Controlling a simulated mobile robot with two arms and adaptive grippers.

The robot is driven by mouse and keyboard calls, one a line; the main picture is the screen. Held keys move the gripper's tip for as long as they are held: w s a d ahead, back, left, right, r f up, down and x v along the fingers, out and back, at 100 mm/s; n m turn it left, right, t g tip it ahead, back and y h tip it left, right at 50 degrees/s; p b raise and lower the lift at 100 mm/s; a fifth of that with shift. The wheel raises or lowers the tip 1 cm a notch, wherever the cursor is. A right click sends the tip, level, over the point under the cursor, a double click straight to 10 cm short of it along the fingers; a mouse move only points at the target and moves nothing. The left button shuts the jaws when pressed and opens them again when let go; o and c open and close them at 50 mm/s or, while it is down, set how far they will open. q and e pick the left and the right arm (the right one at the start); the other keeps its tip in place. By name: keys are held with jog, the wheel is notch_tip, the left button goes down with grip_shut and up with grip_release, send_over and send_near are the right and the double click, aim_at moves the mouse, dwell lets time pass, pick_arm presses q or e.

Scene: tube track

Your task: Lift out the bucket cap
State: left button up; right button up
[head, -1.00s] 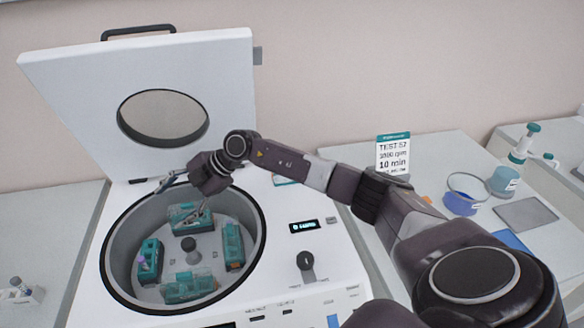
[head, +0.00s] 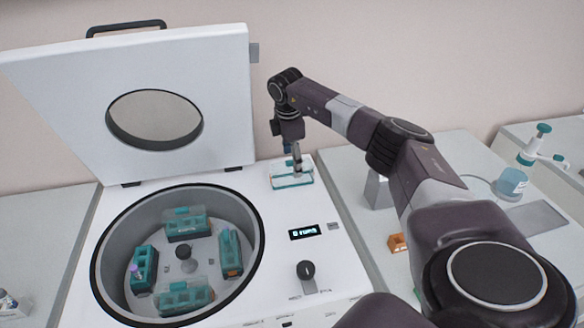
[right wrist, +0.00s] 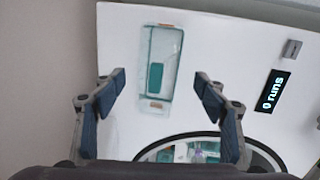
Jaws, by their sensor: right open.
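A clear, box-like cap with teal and orange parts (head: 291,173) lies on the centrifuge's white top, behind the display. It also shows in the right wrist view (right wrist: 160,66). My right gripper (head: 297,162) is over it, pointing down. In the right wrist view its fingers (right wrist: 160,78) are spread wide and nothing is held; the cap appears beyond them. In the bowl, the far bucket (head: 184,226), right bucket (head: 231,255) and front bucket (head: 185,297) look covered by clear caps. The left bucket (head: 144,270) shows a purple-topped tube. My left gripper is out of view.
The centrifuge lid (head: 215,100) stands open behind the bowl (head: 250,215). A knob (head: 306,270) and a display (head: 304,232) are on the top's right. A blue-labelled jar (head: 510,184) and an orange block (head: 397,243) are on the right bench.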

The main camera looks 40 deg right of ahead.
jog(key=f, duration=0.3)
jog(key=shift+w+d+f+p, duration=0.3)
jog(key=shift+f+p, duration=0.1)
jog(key=shift+s+a+r, duration=0.1)
jog(key=shift+c, duration=1.4)
jog(key=c, duration=1)
